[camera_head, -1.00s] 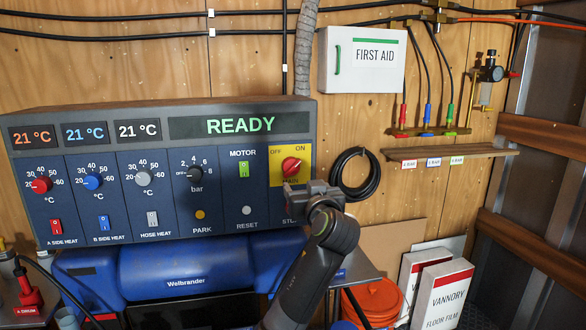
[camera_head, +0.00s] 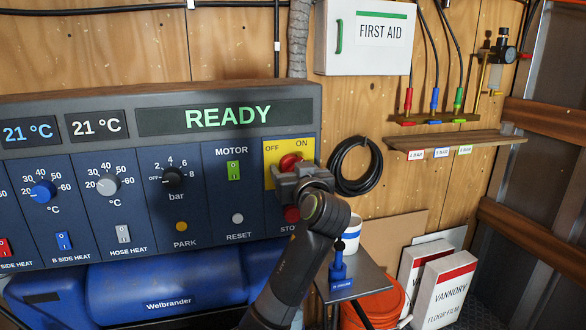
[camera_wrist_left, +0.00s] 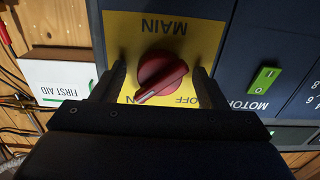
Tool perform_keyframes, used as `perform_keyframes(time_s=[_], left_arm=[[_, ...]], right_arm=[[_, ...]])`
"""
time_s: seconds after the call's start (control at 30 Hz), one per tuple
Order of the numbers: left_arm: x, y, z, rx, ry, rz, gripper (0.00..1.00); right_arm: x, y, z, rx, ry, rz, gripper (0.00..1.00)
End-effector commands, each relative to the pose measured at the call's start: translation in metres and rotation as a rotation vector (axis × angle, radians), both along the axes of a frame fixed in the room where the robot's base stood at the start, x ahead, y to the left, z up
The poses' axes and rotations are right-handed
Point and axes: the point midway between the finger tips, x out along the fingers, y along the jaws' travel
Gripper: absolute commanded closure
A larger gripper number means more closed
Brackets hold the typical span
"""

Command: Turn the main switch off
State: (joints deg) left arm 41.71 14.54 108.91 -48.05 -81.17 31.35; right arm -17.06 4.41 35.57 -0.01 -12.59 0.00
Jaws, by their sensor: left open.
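The red main switch (camera_head: 290,161) is a round knob on a yellow plate (camera_head: 305,150) at the right end of the control panel. In the left wrist view the knob (camera_wrist_left: 161,76) appears upside down, and its white mark points to the lower left, away from the OFF label (camera_wrist_left: 186,99), toward the ON side. My left gripper (camera_head: 296,174) is at the plate and hides the knob's lower part in the head view. Its jaws are open, with one finger on each side of the knob. I cannot tell whether they touch it. My right gripper is not in view.
The green motor switch (camera_head: 233,170) is left of the plate, and a red stop button (camera_head: 291,214) is just below my gripper. A black hose coil (camera_head: 356,165) hangs to the right. A small table (camera_head: 366,283) and an orange bucket (camera_head: 382,303) stand lower right.

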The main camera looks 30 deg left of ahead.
Motion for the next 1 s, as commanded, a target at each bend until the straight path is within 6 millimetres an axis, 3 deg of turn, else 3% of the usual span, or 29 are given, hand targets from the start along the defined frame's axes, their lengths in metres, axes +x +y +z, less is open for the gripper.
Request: perform_keyframes(time_s=[0.23, 0.57, 1.0], left_arm=[[-0.0001, 0.0001, -0.0001, 0.000, 0.000, 0.000, 0.33], [0.0001, 0.0001, -0.0001, 0.001, 0.001, 0.000, 0.76], [0.0004, -0.0002, -0.0018, -0.064, -0.077, -0.001, 0.77]], right_arm=[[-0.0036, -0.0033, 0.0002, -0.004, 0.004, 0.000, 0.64], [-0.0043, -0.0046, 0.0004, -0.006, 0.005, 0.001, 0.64], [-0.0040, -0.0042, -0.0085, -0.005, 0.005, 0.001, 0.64]])
